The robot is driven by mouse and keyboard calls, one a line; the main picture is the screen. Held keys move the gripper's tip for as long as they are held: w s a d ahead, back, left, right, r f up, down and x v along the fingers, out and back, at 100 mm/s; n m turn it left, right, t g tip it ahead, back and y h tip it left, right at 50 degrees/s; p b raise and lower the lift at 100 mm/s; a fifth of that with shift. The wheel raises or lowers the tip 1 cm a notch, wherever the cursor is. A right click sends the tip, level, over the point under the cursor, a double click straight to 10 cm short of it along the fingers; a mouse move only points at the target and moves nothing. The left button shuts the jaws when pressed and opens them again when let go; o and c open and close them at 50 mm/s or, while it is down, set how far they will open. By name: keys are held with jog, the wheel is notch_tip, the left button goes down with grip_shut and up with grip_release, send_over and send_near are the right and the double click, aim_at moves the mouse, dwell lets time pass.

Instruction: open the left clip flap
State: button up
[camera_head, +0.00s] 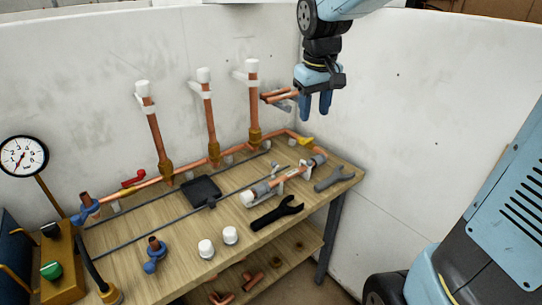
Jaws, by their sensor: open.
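Three upright copper pipes with white caps stand along the back wall, each with a white clip near its top. The left clip (148,101) is around or beside the left pipe (156,132), just under its cap. Its flap is too small to tell whether it is open or shut. The middle clip (197,88) and right clip (240,76) look alike. My gripper (316,104) hangs with blue fingers pointing down, open and empty. It is right of the right pipe (253,100), well apart from the left clip.
The wooden bench (190,225) holds a black wrench (276,213), a grey wrench (334,178), a black pad (201,191), two white caps and a pipe piece (290,178). A gauge (22,156) stands at left. Copper pipes (281,96) jut beside my gripper.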

jog(key=w+a+f+n+g, duration=0.2)
jog(key=w+a+f+n, duration=0.1)
jog(key=w+a+f, duration=0.5)
jog(key=f, duration=0.8)
jog(key=w+f, duration=0.1)
jog(key=f, duration=0.4)
jog(key=shift+a, duration=0.4)
grip_shut()
